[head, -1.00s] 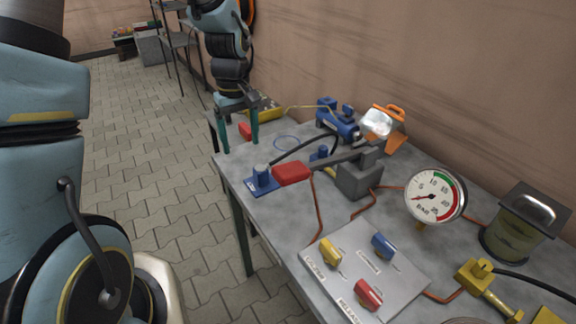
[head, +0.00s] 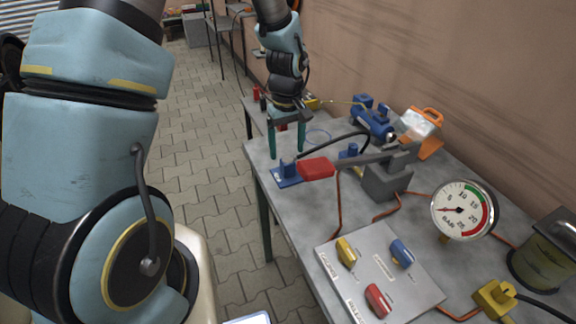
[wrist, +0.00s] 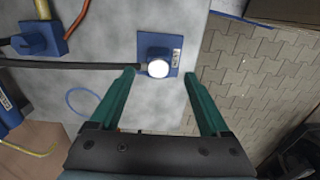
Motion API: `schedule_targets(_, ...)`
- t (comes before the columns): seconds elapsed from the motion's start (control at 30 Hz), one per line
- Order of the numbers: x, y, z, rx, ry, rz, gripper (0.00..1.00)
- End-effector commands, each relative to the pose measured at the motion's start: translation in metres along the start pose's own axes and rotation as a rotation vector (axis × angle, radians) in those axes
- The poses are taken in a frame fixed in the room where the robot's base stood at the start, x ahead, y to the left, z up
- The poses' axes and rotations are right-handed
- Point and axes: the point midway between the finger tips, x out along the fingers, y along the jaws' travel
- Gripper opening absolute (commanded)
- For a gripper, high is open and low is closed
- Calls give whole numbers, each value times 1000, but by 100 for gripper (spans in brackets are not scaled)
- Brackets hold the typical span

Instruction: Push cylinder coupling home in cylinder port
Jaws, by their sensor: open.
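A blue base plate (head: 284,183) with an upright blue fitting (head: 288,166) lies at the table's left edge; I take it as the cylinder port. In the wrist view the plate (wrist: 172,45) carries a label and a bright round top (wrist: 157,69). A black hose (wrist: 70,66) runs in from the left to this round top. I take the hose end there as the coupling; how deep it sits I cannot tell. My gripper (head: 287,157) is open and empty, pointing down over the fitting. In the wrist view its fingertips (wrist: 159,76) lie either side of the round top.
A red handle (head: 316,168) of a grey hand pump (head: 388,183) lies close right of the plate. Another blue block (wrist: 42,38) with hoses is nearby. A valve panel (head: 372,262), a pressure gauge (head: 460,210) and a blue machine (head: 372,120) stand further right.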

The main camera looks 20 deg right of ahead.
Motion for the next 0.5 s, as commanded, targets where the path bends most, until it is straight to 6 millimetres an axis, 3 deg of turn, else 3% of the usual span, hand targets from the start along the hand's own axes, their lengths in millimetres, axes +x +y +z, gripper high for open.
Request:
schedule_targets(0.37,4,0,0,0,1,0,80)
schedule_targets(0.5,14,1,0,0,-2,-2,80)
